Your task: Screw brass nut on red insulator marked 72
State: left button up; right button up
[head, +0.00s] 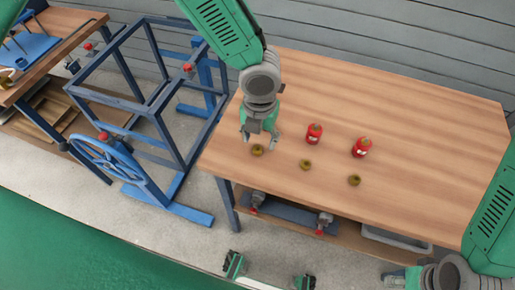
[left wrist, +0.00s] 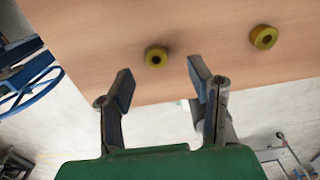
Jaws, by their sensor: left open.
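Two red insulators (head: 314,134) (head: 361,148) stand upright on the wooden table; their markings are too small to read. In front of them, brass nuts lie in a row: a left nut (head: 257,150), a middle nut (head: 305,164) and a right nut (head: 354,180). My left gripper (head: 260,139) is open and empty, above the left nut. In the left wrist view its fingers (left wrist: 161,83) are spread, with one nut (left wrist: 156,56) just beyond the gap and another nut (left wrist: 263,37) to the right.
The wooden table (head: 440,110) is bare at the back and right. A blue metal frame (head: 150,105) with a handwheel (head: 108,160) stands left of it. Another bench (head: 50,55) is at far left. A shelf under the table holds red-handled clamps (head: 322,222) and a grey tray (head: 395,240).

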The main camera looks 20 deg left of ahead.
aim_at(258, 147)
pick_arm(q)
jog(key=f, duration=0.4)
jog(key=shift+a+f, duration=0.2)
jog(key=shift+f, duration=0.05)
jog(key=c, duration=0.9)
